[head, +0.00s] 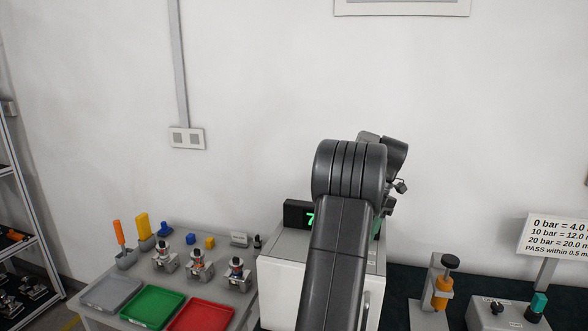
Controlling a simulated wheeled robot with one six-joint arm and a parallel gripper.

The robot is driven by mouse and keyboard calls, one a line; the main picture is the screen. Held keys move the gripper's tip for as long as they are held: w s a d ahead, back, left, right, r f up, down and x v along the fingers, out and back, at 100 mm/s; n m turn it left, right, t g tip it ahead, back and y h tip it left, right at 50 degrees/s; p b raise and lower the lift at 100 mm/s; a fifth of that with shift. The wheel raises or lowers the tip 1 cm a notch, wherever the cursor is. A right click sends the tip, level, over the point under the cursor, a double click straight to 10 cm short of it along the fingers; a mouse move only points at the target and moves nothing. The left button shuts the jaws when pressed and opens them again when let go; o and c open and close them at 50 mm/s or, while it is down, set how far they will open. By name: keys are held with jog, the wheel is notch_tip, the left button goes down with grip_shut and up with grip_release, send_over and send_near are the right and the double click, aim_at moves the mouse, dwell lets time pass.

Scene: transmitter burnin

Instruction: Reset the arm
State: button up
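My arm rises from the bottom middle of the head view, a dark grey link with a thick ribbed joint at its top. It stands in front of the white cabinet and its display. The far end of the arm folds away behind the joint, to the right. My gripper is mostly hidden behind it, and I cannot make out its fingers or whether it holds anything.
Left, a table holds a grey tray (112,291), a green tray (153,307), a red tray (201,317) and several small devices. A white cabinet (283,277) with a green-digit display (297,214) stands behind my arm. Right, a dark bench holds a pump-like stand (441,290), a grey box (508,314) and a sign (560,236).

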jog(key=p+v, duration=0.6)
jog(key=v, duration=0.4)
jog(key=b+x, duration=0.5)
jog(key=x, duration=0.9)
jog(key=shift+s+f+b, duration=0.1)
jog(key=shift+f+b, duration=0.15)
jog(key=shift+b, duration=0.15)
jog(key=m+t+b, duration=0.1)
jog(key=m, duration=0.2)
jog(key=shift+s, duration=0.15)
jog(key=m+t, duration=0.1)
jog(key=m, duration=0.1)
jog(key=m+t+b, duration=0.1)
jog(key=m, duration=0.1)
jog(key=shift+s+r+m+y, duration=0.1)
jog(key=shift+s+m+y, duration=0.05)
jog(key=shift+m+y, duration=0.25)
jog(key=m+t, duration=0.1)
jog(key=m, duration=0.3)
jog(key=shift+s+a+h+b, duration=0.1)
jog(key=shift+s+h+b, duration=0.05)
jog(key=shift+h+b, duration=0.25)
jog(key=shift+m+t+h, duration=0.4)
jog(key=shift+m+t, duration=0.5)
jog(key=shift+m, duration=1.2)
jog(key=shift+s, duration=0.1)
